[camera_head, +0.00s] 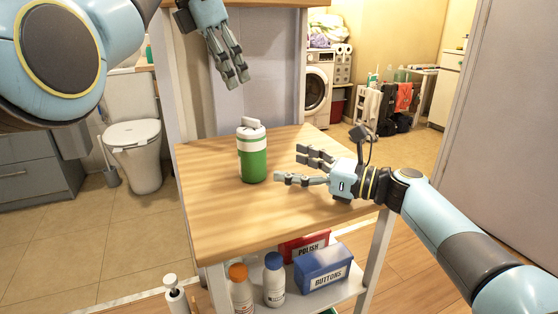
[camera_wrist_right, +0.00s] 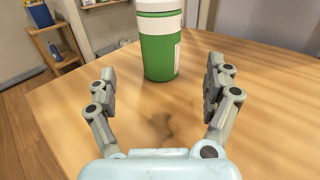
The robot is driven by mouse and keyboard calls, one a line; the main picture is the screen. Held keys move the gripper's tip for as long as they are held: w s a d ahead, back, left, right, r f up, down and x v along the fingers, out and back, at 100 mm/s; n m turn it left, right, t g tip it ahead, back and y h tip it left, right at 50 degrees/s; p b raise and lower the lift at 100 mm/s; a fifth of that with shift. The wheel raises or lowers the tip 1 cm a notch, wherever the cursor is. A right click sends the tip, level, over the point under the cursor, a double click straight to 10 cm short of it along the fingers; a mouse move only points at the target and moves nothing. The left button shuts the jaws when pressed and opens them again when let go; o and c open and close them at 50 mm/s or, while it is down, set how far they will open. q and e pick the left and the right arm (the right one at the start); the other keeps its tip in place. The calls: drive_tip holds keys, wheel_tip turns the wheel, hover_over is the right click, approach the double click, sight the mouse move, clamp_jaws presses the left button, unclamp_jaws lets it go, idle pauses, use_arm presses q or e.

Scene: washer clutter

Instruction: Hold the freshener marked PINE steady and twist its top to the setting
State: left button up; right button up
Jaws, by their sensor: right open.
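The freshener (camera_head: 252,158) stands upright on the wooden table, with a green body, a white band and a white top with a raised tab. Its PINE marking cannot be read. In the right wrist view the freshener (camera_wrist_right: 160,45) stands just beyond my fingers, its top cut off by the frame edge. My right gripper (camera_head: 303,168) is open and empty, to the right of the freshener and apart from it; its two fingers also show in the right wrist view (camera_wrist_right: 160,88). My left gripper (camera_head: 237,82) hangs above the table's back edge, clear of the freshener; its fingers look close together.
The wooden tabletop (camera_head: 215,205) is otherwise clear. A lower shelf holds a red POLISH box (camera_head: 298,246), a blue BUTTONS box (camera_head: 322,270) and bottles (camera_head: 274,280). A toilet (camera_head: 138,150) and a washing machine (camera_head: 317,92) stand farther back.

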sight(264, 157)
drive_tip(key=x, duration=1)
drive_tip(key=shift+c, duration=0.4)
drive_tip(key=shift+d, duration=0.1)
drive_tip(key=c, duration=1.3)
drive_tip(key=shift+o, duration=0.2)
